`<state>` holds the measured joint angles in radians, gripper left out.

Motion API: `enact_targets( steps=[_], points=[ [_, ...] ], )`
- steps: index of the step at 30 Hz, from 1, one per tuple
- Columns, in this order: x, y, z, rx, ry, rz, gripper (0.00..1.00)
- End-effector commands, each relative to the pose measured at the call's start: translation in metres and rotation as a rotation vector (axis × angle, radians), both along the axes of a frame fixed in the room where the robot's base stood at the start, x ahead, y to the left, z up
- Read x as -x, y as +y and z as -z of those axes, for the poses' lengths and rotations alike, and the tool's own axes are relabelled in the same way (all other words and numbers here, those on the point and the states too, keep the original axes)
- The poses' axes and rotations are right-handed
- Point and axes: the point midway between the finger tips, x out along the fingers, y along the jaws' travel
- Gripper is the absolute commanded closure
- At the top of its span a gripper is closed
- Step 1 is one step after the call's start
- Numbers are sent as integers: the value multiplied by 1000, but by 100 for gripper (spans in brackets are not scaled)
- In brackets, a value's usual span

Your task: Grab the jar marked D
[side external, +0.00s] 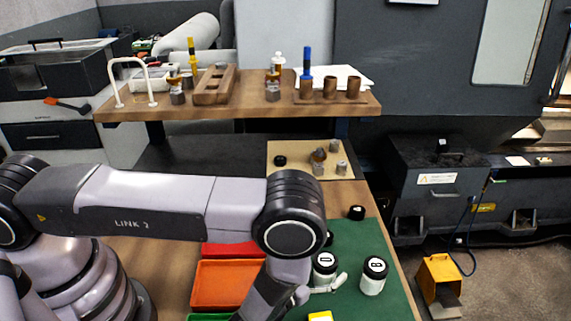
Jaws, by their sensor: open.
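The jar marked D (325,268) is white with a black-rimmed lid, and its letter looks turned sideways. It stands upright on the green mat (352,302), just right of my arm. A similar jar marked B (374,277) stands to its right, apart from it. My arm comes in from the left and bends down at the bottom centre, left of the jar marked D. My gripper's fingers do not show in this view.
A white handled object (337,283) lies close by the jar marked D. Black round pieces (356,212) sit near the mat's back edge. Red and orange trays (222,284) are left. A wooden shelf (190,108) with tools stands behind.

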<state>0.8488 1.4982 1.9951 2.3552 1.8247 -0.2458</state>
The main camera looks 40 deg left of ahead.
Motion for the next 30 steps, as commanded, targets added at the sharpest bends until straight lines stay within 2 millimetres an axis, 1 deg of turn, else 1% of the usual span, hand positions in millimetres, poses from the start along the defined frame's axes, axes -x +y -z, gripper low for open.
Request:
enact_targets(
  steps=[4,5,18,20,24,25,26,28,30],
  points=[
    [0,0,0,0,0,0,20],
    [0,0,0,0,0,0,22],
    [0,0,0,0,0,0,80],
    [0,0,0,0,0,0,86],
    [0,0,0,1,0,0,86],
    [0,0,0,1,0,0,89],
    [0,0,-1,1,0,0,88],
    [0,0,-4,1,-1,0,91],
    [0,0,-12,2,-2,0,91]
  ],
)
